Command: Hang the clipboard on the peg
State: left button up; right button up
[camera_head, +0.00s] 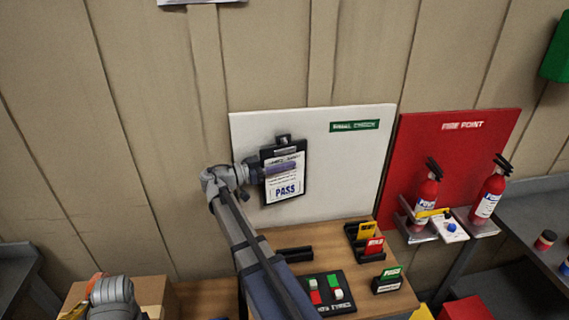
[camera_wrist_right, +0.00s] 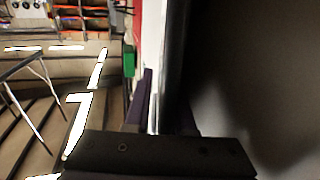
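The clipboard (camera_head: 297,190) is black with a white sheet marked PASS. It is upright in front of the white board, its metal clip at the top. My right gripper (camera_head: 280,169) reaches it from the left and is shut on its side, one purple finger lying across the sheet. In the right wrist view, the clipboard (camera_wrist_right: 173,60) shows edge-on as a dark strip between the fingers (camera_wrist_right: 165,112). The peg cannot be made out; whether the clipboard hangs on it cannot be told. My left gripper is out of view; only part of that arm shows at the bottom left.
The white board (camera_head: 350,155) stands behind a wooden bench (camera_head: 325,240) holding a card rack (camera_head: 368,240) and a black tray (camera_head: 340,306) of coloured blocks. A red board (camera_head: 450,140) with two fire extinguishers (camera_head: 425,195) is to the right. A cardboard box (camera_head: 150,292) is lower left.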

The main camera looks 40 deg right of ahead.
jog(key=shift+o, duration=0.5)
jog(key=shift+w, duration=0.15)
jog(key=shift+a, duration=0.1)
jog(key=shift+w+a, duration=0.15)
jog(key=shift+a, duration=0.15)
jog(key=v, duration=0.7)
jog(key=shift+s, duration=0.2)
